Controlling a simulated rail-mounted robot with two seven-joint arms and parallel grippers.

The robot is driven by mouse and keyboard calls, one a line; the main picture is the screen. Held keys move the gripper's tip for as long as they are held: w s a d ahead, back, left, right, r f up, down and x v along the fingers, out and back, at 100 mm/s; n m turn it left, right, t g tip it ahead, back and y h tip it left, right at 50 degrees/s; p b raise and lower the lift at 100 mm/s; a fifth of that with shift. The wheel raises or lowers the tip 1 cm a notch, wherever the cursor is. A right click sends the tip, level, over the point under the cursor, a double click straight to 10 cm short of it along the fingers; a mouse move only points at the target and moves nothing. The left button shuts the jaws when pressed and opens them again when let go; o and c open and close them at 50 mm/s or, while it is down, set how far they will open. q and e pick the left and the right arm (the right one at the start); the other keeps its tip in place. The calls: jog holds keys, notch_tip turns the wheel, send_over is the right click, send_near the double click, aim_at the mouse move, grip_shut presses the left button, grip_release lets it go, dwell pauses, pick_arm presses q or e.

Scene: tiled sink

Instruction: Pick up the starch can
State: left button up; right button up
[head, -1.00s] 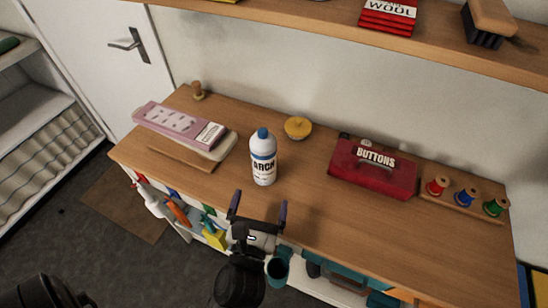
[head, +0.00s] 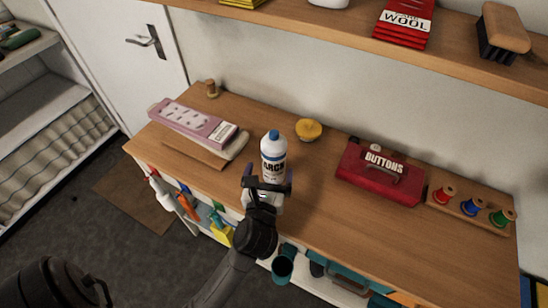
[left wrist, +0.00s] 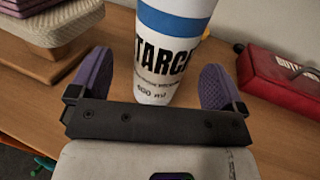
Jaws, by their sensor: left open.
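The starch can (head: 273,152) is a white upright can with a blue cap, a blue band and dark lettering, standing on the wooden worktop. In the left wrist view the starch can (left wrist: 165,50) stands between the two purple finger pads, cut off at the top. My left gripper (head: 268,178) is open, at the near side of the can's lower part in the head view. In the left wrist view its fingers (left wrist: 157,82) flank the can with a visible gap on each side. The can's base is partly hidden by the gripper. My right gripper is not in view.
A red buttons box (head: 380,174) and a rack of thread spools (head: 470,207) stand to the right. A yellow pincushion-like item (head: 308,130) is behind the can. A pink board (head: 192,122) lies left. A shelf (head: 350,42) runs above. The front worktop is clear.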

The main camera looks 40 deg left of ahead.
aim_at(272, 169)
pick_arm(q)
jog(key=p+x, duration=0.1)
jog(key=x, duration=0.3)
jog(key=shift+w+d+r, duration=0.1)
jog(key=shift+w+d, duration=0.05)
jog(key=shift+w, duration=0.1)
jog(key=shift+w+a, duration=0.25)
jog(key=shift+w, duration=0.1)
jog(key=shift+c, duration=0.2)
jog(key=c, duration=1.2)
jog(key=shift+c, duration=0.2)
